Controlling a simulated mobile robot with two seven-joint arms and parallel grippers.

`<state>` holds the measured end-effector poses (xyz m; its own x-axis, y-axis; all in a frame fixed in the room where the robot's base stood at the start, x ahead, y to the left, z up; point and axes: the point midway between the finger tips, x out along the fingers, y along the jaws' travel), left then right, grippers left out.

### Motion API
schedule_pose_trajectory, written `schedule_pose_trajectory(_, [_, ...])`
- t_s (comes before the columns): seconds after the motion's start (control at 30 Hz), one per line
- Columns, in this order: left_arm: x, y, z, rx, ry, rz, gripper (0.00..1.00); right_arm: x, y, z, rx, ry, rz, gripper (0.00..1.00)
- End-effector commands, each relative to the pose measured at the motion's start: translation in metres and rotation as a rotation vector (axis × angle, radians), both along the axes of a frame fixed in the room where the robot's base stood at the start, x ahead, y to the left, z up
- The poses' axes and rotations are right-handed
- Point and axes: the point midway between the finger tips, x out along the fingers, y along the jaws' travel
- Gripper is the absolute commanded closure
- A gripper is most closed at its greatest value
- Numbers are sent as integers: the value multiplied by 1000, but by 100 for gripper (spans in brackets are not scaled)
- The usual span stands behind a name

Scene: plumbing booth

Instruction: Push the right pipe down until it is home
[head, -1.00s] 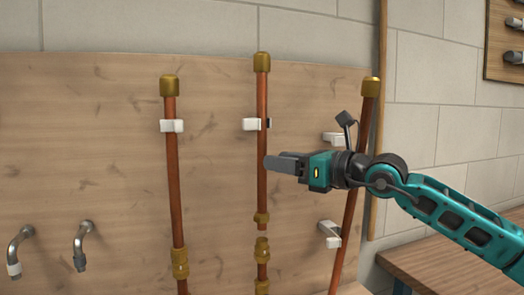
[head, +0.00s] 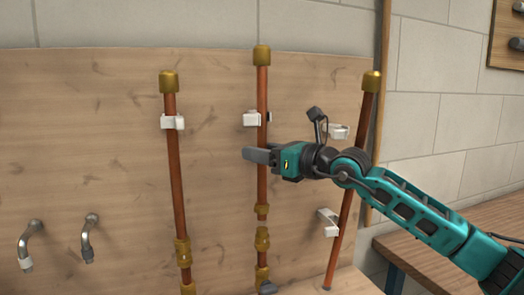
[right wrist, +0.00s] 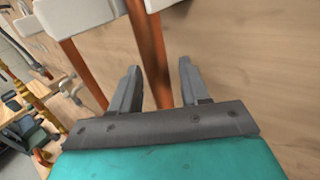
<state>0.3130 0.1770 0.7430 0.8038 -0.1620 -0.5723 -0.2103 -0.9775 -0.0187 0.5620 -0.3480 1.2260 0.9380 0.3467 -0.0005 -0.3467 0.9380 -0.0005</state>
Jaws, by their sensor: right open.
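Three copper pipes with brass caps stand at a wooden panel in the head view. The middle pipe (head: 262,95) is upright in a white clip (head: 251,119). A gap shows between its lower brass collar (head: 262,212) and the brass fitting (head: 262,240) below. The rightmost pipe (head: 350,205) leans, its top to the right. The left pipe (head: 174,160) runs down into a brass fitting (head: 183,252). My right gripper (head: 248,154) is open at mid-height on the middle pipe. In the right wrist view a copper pipe (right wrist: 152,50) passes between its fingers, with room either side.
White clips (head: 338,131) and (head: 328,222) sit beside the leaning pipe. Two bent metal spouts (head: 31,245) and (head: 88,240) stick out at lower left. A wooden bench (head: 450,245) stands at the right. A dark grey thing (head: 268,287) shows at the bottom edge.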

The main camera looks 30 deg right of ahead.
Motion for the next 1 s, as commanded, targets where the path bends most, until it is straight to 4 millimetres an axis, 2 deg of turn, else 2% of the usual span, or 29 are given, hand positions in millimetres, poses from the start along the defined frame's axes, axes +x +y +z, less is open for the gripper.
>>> schedule_pose_trajectory(0.07, [0, -1, 0, 0, 1, -1, 57, 0, 0, 0, 0, 0, 0, 55])
schedule_pose_trajectory(0.53, [1, -1, 1, -1, -3, -2, 57, 0, 0, 0, 0, 0, 0, 100])
schedule_pose_trajectory(0.87, [4, -1, 2, 0, -8, -3, 57, 0, 0, 0, 1, -1, 0, 100])
schedule_pose_trajectory(1.0, [4, 0, -3, 1, -10, -3, 57, 0, 0, -5, 1, -1, 0, 100])
